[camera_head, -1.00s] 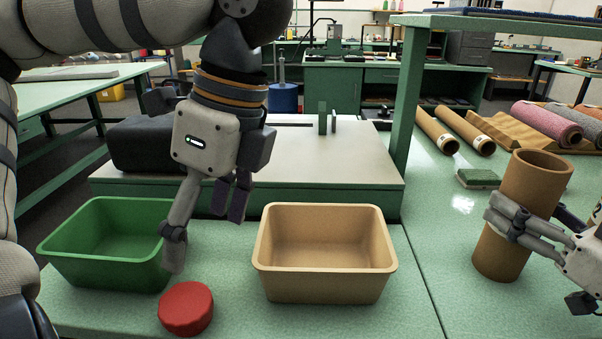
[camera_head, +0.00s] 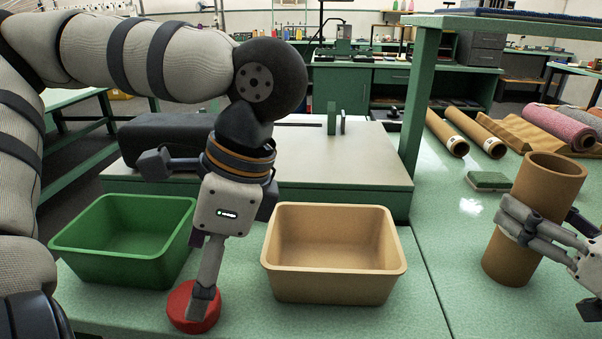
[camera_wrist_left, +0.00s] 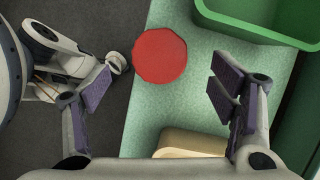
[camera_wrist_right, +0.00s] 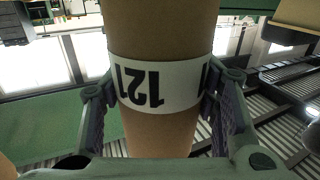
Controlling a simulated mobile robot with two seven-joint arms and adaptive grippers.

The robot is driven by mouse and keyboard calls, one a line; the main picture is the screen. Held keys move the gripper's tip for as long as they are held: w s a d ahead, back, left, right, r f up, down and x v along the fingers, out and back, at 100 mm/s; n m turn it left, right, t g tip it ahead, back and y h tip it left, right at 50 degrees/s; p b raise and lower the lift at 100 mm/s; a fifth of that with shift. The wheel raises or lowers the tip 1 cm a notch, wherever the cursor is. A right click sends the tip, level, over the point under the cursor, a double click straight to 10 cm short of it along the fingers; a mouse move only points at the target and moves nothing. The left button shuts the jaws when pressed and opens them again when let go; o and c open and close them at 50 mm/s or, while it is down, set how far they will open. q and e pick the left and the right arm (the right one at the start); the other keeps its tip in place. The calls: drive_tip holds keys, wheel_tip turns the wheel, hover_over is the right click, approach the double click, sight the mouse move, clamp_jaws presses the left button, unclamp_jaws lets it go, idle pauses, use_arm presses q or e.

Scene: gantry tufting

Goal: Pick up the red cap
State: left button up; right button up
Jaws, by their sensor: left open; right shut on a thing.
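The red cap (camera_head: 181,306) lies on the green table near its front edge, in front of the gap between the two bins. It also shows in the left wrist view (camera_wrist_left: 160,56), apart from the fingers. My left gripper (camera_head: 203,297) points down over the cap and hides part of it. In the left wrist view its fingers (camera_wrist_left: 160,95) are wide apart with nothing between them. My right gripper (camera_head: 520,222) is shut around a brown cardboard tube (camera_head: 548,185), slightly tilted. In the right wrist view the tube bears a white label (camera_wrist_right: 155,86) reading 121.
A green bin (camera_head: 120,268) stands left of the cap and a tan bin (camera_head: 335,288) right of it, both seemingly empty. A flat grey platform (camera_head: 340,170) is behind them. A green pad (camera_head: 488,180) and several rolls lie at the right.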

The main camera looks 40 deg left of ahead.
use_arm(q)
drive_tip(key=x, duration=0.6)
drive_tip(key=shift+d, duration=0.1)
drive_tip(key=c, duration=1.2)
